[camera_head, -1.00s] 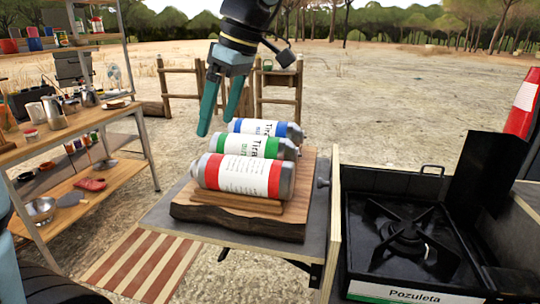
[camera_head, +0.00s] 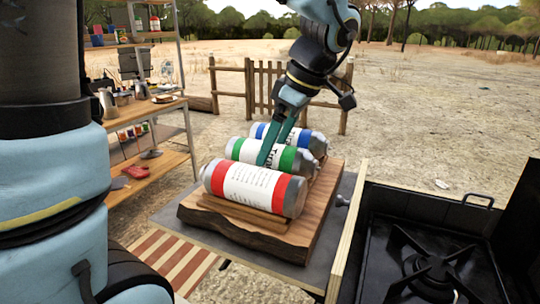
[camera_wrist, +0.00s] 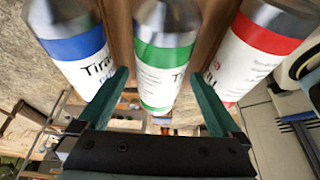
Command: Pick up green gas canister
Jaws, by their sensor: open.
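The green gas canister (camera_head: 240,150) lies on its side in the middle of three canisters on a wooden board. It is grey with green bands and a white label. The blue canister (camera_head: 262,132) lies behind it and the red canister (camera_head: 250,187) in front. In the wrist view the green canister (camera_wrist: 165,55) is in the centre, between the blue canister (camera_wrist: 70,45) and the red canister (camera_wrist: 262,45). My gripper (camera_head: 272,150) is open and points down over the green canister. In the wrist view its fingers (camera_wrist: 160,105) stand either side of the green canister; contact is unclear.
The wooden board (camera_head: 290,243) rests on a grey shelf (camera_head: 240,262). A black stove (camera_head: 435,250) stands to the right behind a wooden panel edge (camera_head: 347,235). A shelf rack (camera_head: 155,135) with cups stands at the left. A wooden fence (camera_head: 230,88) is behind.

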